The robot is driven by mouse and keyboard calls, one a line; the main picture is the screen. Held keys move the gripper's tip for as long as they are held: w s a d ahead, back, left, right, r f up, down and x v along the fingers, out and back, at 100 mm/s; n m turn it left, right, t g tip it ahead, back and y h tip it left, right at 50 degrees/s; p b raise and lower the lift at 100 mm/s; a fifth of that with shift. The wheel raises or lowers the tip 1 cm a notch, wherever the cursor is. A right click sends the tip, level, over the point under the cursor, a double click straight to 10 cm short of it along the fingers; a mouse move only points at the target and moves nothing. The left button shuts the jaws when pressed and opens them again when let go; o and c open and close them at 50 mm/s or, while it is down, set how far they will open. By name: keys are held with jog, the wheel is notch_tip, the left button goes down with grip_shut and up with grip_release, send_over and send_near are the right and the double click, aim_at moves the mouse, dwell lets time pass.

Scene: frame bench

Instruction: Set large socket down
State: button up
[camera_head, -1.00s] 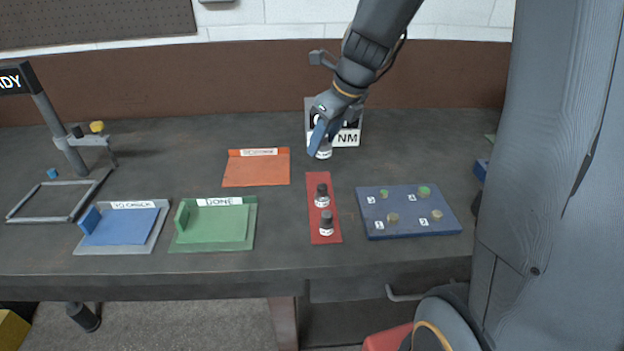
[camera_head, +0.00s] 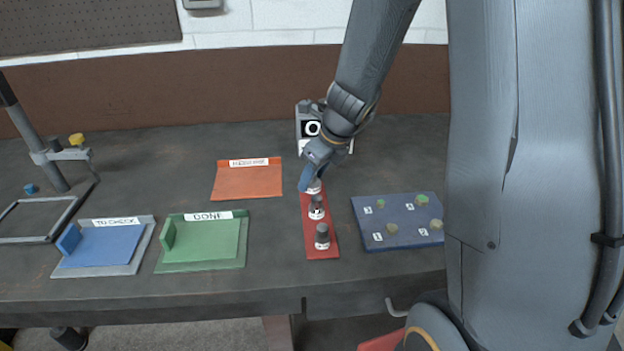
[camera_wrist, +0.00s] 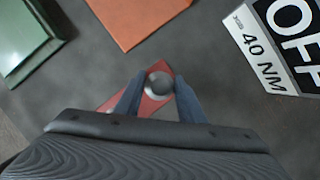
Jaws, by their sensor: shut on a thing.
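My gripper (camera_head: 309,186) is shut on a socket (camera_head: 315,187), which shows as a dark cylinder with a white band at the far end of the red mat (camera_head: 321,246). In the wrist view the socket's round grey end (camera_wrist: 158,83) sits between the two blue fingers of my gripper (camera_wrist: 157,93), over the red mat's end (camera_wrist: 148,104). I cannot tell whether the socket touches the mat. Two other dark sockets with white bands stand upright on the mat, one in the middle (camera_head: 316,208) and one near the front (camera_head: 322,236).
A blue board (camera_head: 370,233) with numbered pegs lies to the right. An orange mat (camera_head: 246,183), a green tray (camera_head: 203,243) and a blue tray (camera_head: 105,249) lie to the left. A display marked 40 NM (camera_wrist: 262,50) stands behind my gripper.

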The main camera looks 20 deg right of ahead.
jog(key=shift+f, duration=0.1)
jog(key=o, duration=1.1)
jog(key=shift+s+r, duration=0.1)
jog(key=shift+r, duration=0.3)
jog(key=p+v, duration=0.1)
jog(key=v, duration=1)
jog(key=shift+s+d+r, duration=0.15)
jog(key=shift+d+r, duration=0.05)
jog(key=shift+s, duration=0.1)
